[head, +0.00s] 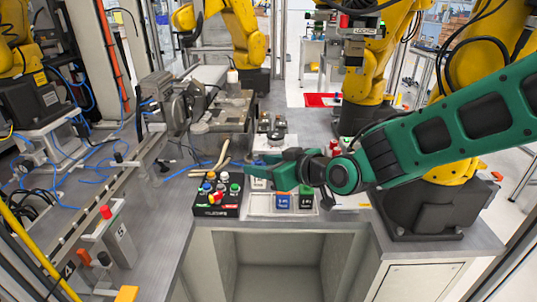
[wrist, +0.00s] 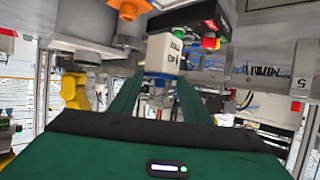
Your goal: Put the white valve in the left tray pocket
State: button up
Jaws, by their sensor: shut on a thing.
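My green gripper (head: 262,169) is above the back left part of the tray and is shut on the white valve (head: 258,184), a small pale block partly hidden below the fingers. In the wrist view the white valve (wrist: 163,52) sits between the two green fingers (wrist: 158,85), with dark lettering on its face. The pale tray (head: 259,214) is on the grey bench. I cannot tell whether the white valve touches the tray.
A black button box (head: 217,198) with coloured buttons stands close to the tray's left; it also shows in the wrist view (wrist: 207,22). The bench front edge is just before the tray. Yellow robot arms (head: 372,75) stand behind.

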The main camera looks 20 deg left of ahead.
aim_at(264, 185)
jog(key=shift+w, duration=0.35)
jog(key=shift+a+f, duration=0.1)
jog(key=shift+f, duration=3.35)
jog(key=shift+f, duration=0.15)
